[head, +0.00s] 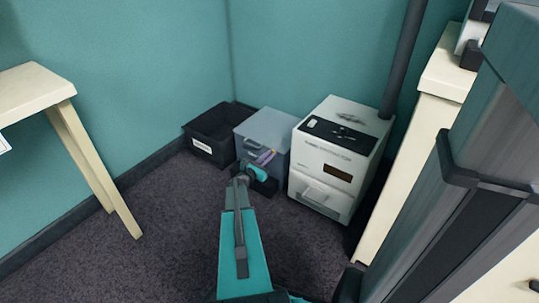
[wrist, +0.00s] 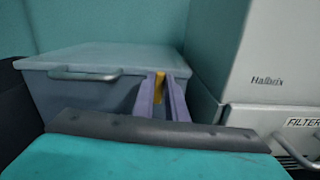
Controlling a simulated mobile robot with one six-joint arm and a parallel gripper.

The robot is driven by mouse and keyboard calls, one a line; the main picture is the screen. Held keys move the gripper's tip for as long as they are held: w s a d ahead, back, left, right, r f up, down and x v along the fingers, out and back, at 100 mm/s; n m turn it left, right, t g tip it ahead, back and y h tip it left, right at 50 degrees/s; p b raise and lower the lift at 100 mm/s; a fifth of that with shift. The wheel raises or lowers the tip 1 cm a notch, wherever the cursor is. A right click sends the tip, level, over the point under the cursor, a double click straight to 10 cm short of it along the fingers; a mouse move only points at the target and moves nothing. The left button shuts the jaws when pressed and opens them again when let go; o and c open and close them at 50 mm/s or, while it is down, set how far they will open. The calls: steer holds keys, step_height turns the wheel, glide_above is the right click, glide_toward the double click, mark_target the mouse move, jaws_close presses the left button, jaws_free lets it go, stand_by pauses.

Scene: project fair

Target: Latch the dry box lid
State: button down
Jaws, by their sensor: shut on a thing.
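The dry box (head: 267,127) is a blue-grey bin with a pale lid, standing on the floor against the wall. In the wrist view its lid (wrist: 105,58) lies flat on top, with a grey bar handle (wrist: 85,76) on the front. A yellow latch (wrist: 159,83) shows at the front edge below the lid, right of the handle. My gripper (wrist: 161,80) has its two purple fingers shut on either side of the yellow latch. In the head view my gripper (head: 266,157) is at the box's front. I cannot tell whether the latch is fastened.
A black open crate (head: 212,134) stands left of the box. A white fume extractor (head: 337,150) stands close on its right. A cream table (head: 40,88) is at left and a cream bench (head: 412,150) at right. The carpet at front left is clear.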

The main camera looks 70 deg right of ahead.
steer(key=shift+w+d+r+n+p, duration=0.1)
steer(key=shift+w+n+p, duration=0.25)
steer(key=shift+n+p, duration=0.25)
steer(key=c, duration=1.8)
jaws_free()
steer(key=shift+o, duration=0.2)
steer(key=shift+s, duration=0.1)
steer(key=p+v, duration=0.3)
steer(key=v, duration=1.1)
